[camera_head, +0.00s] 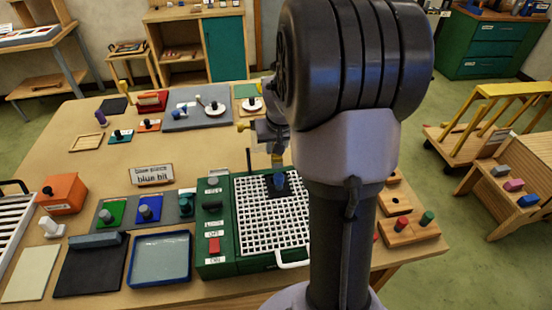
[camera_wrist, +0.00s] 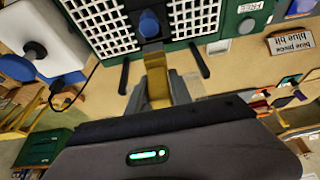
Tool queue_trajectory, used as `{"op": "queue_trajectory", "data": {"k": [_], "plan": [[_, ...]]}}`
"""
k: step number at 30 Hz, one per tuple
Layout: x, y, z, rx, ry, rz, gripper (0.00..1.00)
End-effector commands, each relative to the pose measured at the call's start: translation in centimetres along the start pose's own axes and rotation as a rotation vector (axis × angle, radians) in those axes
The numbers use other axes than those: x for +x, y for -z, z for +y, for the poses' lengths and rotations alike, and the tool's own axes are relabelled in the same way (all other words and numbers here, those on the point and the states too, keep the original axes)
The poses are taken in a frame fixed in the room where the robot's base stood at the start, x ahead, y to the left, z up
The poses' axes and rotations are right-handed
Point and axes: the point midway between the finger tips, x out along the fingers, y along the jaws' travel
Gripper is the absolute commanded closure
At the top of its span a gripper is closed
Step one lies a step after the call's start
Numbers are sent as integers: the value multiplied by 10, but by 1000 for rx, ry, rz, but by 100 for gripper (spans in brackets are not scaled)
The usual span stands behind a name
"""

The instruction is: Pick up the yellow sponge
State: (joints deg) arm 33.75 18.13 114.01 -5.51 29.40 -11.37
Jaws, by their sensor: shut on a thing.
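My gripper (camera_wrist: 157,88) is shut on a yellow block-like piece, which I take to be the yellow sponge (camera_wrist: 157,78). Grey jaw parts show on both sides of it in the wrist view. In the head view my gripper (camera_head: 275,143) is partly hidden behind my arm, and a small bit of the yellow sponge (camera_head: 277,160) shows at its lower end. The sponge is above the white grid (camera_head: 262,222) of the green machine, near a blue knob (camera_head: 279,182) on a dark plate. I cannot tell how high it is.
The green machine (camera_head: 217,265) has a white front handle (camera_head: 293,264). A blue tray (camera_head: 160,283), a dark mat (camera_head: 88,275) and an orange box (camera_head: 63,194) are to its left. Knobbed pieces and a grey board (camera_head: 196,122) are at the back. The middle left of the table is clear.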

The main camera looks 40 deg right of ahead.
Motion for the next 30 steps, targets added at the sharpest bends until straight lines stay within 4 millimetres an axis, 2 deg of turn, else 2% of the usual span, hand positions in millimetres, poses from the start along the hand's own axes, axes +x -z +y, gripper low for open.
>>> {"op": "queue_trajectory", "data": {"k": [1, 9, 15, 21, 29, 30], "plan": [[-18, 9, 0, 1, 0, 5, 100], [-102, 43, 0, 1, 0, 5, 100], [-152, 63, 0, 1, 0, 3, 100], [-171, 71, 0, 1, 0, 0, 100], [-172, 71, 0, 0, 0, 0, 100], [-172, 71, 0, 0, 0, 0, 80]]}}
